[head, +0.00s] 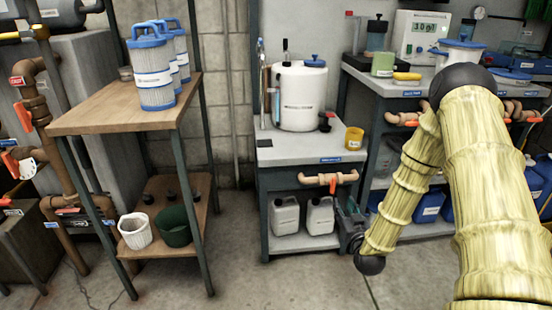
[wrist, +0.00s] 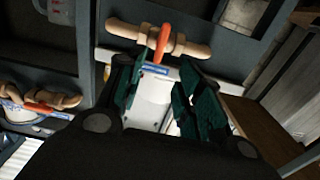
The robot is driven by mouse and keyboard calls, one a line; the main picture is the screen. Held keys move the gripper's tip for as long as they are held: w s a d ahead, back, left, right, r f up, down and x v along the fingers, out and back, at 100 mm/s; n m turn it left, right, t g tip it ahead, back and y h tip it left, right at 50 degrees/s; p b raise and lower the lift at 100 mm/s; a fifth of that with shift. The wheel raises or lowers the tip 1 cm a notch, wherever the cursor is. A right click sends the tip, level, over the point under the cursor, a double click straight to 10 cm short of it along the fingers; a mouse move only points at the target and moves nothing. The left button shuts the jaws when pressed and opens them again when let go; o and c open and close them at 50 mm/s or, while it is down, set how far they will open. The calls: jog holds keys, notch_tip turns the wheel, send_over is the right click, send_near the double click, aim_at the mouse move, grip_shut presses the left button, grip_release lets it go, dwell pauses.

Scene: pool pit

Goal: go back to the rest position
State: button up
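My arm, in a yellow-banded cover, reaches down at the right of the head view. My gripper (head: 350,215) is low in front of the right side of the small grey bench, partly hidden by the arm. In the wrist view my gripper (wrist: 160,92) has its two dark green fingers spread apart, with nothing seen held between them. The bench's pale surface and blue label show through the gap. A tan pipe with an orange handle (wrist: 163,42) lies beyond the fingertips in that view.
The grey bench (head: 295,152) carries a white tank (head: 300,98) and a yellow cup (head: 354,138). A wooden table (head: 110,108) with blue-topped filters stands left. A longer cluttered bench (head: 385,86) is at right. The floor (head: 270,285) in front is clear.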

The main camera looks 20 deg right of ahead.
jog(key=s+a+f+n+g+y, duration=0.1)
jog(key=s+a+f+g+y, duration=0.1)
jog(key=s+a+f+g, duration=0.4)
jog(key=s+a+f+g+y, duration=0.2)
jog(key=s+a+f, duration=0.4)
jog(key=a+f, duration=0.45)
jog(key=s+a+f+g, duration=0.3)
jog(key=s, duration=0.7)
jog(key=s+a+f+n+g, duration=0.1)
jog(key=s+a+f+g, duration=0.25)
jog(key=s, duration=0.65)
jog(key=s+a+f+g, duration=0.3)
jog(key=s+f, duration=0.1)
jog(key=s, duration=0.6)
notch_tip(320, 180, up, 30)
jog(key=w+p, duration=0.1)
jog(key=p, duration=2.9)
jog(key=shift+r, duration=0.25)
